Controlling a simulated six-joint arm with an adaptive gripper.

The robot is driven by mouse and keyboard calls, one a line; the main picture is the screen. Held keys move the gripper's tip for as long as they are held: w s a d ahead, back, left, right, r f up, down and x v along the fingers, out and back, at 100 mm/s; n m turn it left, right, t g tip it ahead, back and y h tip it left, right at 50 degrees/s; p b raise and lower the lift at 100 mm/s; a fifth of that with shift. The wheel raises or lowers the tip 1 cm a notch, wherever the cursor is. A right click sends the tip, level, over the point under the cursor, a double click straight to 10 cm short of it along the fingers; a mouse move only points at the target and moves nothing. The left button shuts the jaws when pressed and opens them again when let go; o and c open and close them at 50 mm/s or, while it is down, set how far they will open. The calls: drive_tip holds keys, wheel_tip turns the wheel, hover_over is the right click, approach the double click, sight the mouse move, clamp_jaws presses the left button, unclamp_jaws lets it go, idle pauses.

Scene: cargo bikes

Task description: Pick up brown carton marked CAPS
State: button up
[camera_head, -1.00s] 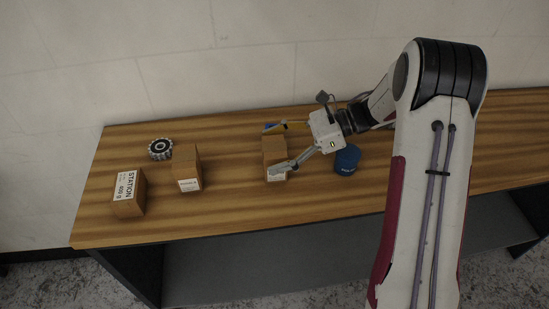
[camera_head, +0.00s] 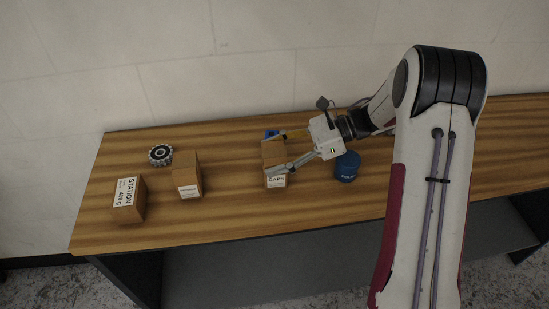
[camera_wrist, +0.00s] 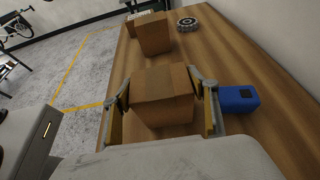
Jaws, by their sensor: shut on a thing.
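The brown carton marked CAPS (camera_head: 274,153) stands on the wooden bench, its white label facing the front. My gripper (camera_head: 279,154) reaches it from the right, with one finger along its front and the other behind it. In the wrist view the carton (camera_wrist: 162,95) sits between the two fingers of my gripper (camera_wrist: 164,103), which are shut on its sides. I cannot see a gap between the carton and the bench. The carton's lower part is partly hidden in the wrist view.
Left of it stand another brown carton (camera_head: 187,175) and a carton marked STATION (camera_head: 128,200). A black-and-silver sprocket-like part (camera_head: 160,155) lies behind them. A blue object (camera_wrist: 239,99) lies just behind the CAPS carton.

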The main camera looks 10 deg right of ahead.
drive_tip(key=shift+r, duration=4.95)
